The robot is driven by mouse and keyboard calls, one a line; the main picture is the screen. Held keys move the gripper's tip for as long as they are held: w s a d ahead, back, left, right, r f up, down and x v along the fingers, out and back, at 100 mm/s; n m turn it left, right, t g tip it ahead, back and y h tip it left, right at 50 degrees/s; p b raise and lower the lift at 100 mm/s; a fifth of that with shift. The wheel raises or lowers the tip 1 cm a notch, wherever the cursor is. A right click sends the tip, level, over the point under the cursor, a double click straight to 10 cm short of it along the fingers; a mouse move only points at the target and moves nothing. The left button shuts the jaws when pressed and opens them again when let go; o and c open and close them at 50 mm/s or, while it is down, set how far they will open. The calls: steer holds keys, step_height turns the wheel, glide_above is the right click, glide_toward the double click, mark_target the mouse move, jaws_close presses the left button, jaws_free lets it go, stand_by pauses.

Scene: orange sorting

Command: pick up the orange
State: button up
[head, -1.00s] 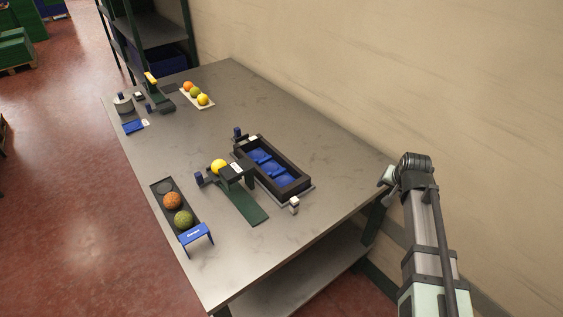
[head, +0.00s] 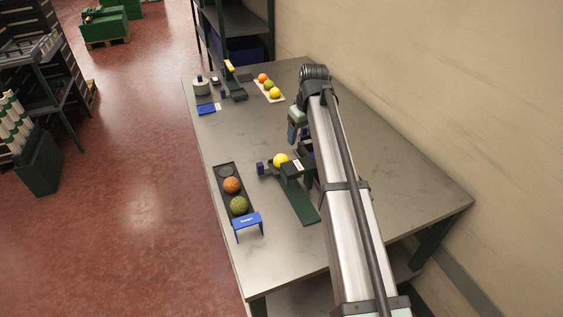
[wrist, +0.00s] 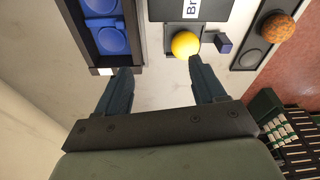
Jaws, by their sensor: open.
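The orange (head: 232,185) lies in a dark tray (head: 223,172) near the table's front left, between an empty round recess and a green fruit (head: 239,205). In the wrist view the orange (wrist: 277,27) is at the upper right edge, beside the empty recess. My gripper (head: 293,137) hangs over the table, beyond and to the right of the tray, apart from the orange. In the wrist view my gripper (wrist: 160,67) has its fingers spread wide with nothing between them. A yellow fruit (wrist: 185,44) sits on a small stand just past the right fingertip.
The yellow fruit's green-based stand (head: 300,204) is right of the tray. A blue bracket (head: 247,221) stands at its near end. A dark crate with blue pockets (wrist: 127,47) is left in the wrist view. A far card holds three fruits, including another orange one (head: 262,77).

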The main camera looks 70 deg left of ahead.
steer(key=n, duration=0.1)
glide_toward(282, 156)
steer(key=f, duration=0.4)
steer(key=a+f, duration=0.1)
steer(key=f, duration=0.1)
steer(key=shift+w+f, duration=0.1)
steer(key=shift+w, duration=0.05)
steer(key=shift+s+a+f, duration=0.1)
steer(key=shift+a+f, duration=0.1)
steer(key=shift+f, duration=0.6)
steer(key=shift+s+a+f, duration=0.1)
steer(key=shift+a+f, duration=0.1)
steer(key=shift+f, duration=0.65)
steer(key=shift+s+a+f, duration=0.1)
steer(key=shift+a+f, duration=0.05)
steer(key=shift+f, duration=0.65)
